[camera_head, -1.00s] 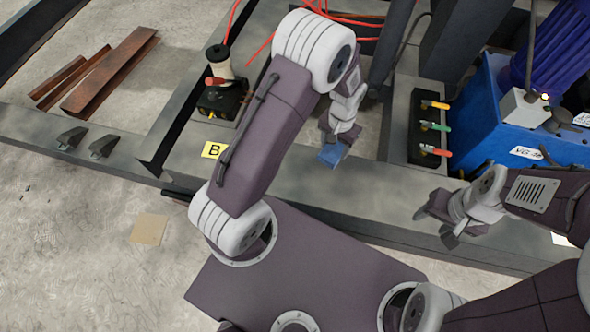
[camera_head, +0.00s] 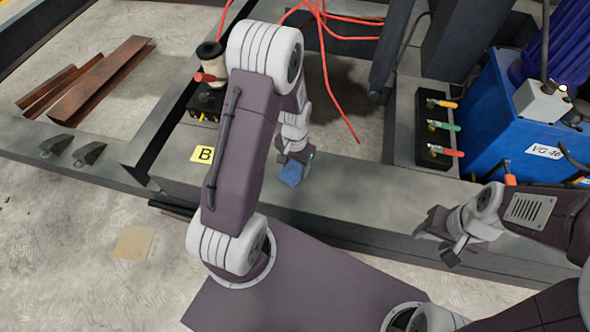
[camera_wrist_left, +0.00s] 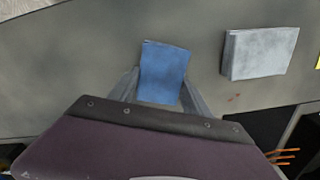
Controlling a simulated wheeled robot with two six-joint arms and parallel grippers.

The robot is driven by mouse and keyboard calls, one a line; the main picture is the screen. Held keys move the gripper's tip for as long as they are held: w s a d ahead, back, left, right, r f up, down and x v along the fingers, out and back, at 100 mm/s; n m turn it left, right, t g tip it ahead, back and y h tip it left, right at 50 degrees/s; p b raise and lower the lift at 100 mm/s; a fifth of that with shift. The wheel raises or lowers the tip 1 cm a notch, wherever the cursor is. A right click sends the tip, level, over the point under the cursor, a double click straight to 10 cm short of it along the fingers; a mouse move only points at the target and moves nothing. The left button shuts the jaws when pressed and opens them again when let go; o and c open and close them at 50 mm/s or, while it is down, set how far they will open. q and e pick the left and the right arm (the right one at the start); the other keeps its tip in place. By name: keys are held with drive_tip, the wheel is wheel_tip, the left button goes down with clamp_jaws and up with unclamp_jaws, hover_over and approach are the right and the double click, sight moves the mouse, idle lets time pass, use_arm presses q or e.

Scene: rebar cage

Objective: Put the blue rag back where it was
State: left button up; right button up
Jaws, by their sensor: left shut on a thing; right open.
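The blue rag (camera_head: 291,175) is a small flat folded piece in the jaws of my left gripper (camera_head: 295,163). In the left wrist view the blue rag (camera_wrist_left: 163,75) sticks out between the two fingers, over the grey steel beam (camera_wrist_left: 90,55). I cannot tell whether the rag touches the beam. A pale grey folded cloth (camera_wrist_left: 261,52) lies on the beam to the right of the blue rag. I cannot make that cloth out in the head view. My right gripper (camera_head: 448,248) is open and empty, beside the beam's front edge at the right.
A yellow "B" label (camera_head: 203,154) is on the beam left of my left gripper. A black box (camera_head: 207,100) stands behind it. A block with coloured valve handles (camera_head: 438,128) and a blue unit (camera_head: 510,115) stand at the right. Red hoses (camera_head: 335,95) hang behind.

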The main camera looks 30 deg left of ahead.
sight(295, 168)
use_arm(q)
drive_tip(key=shift+r, duration=0.15)
drive_tip(key=o, duration=1.5)
drive_tip(key=shift+c, duration=0.2)
wheel_tip(295, 168, up, 12)
drive_tip(key=p, duration=0.8)
drive_tip(key=s+d+r+n+t, duration=0.1)
drive_tip(key=s+d+r+n, duration=0.1)
drive_tip(key=s+d+r, duration=0.2)
drive_tip(key=s+r, duration=0.3)
drive_tip(key=s, duration=0.2)
drive_tip(key=shift+d+r, duration=0.3)
drive_tip(key=shift+d, duration=0.1)
drive_tip(key=shift+r, duration=0.1)
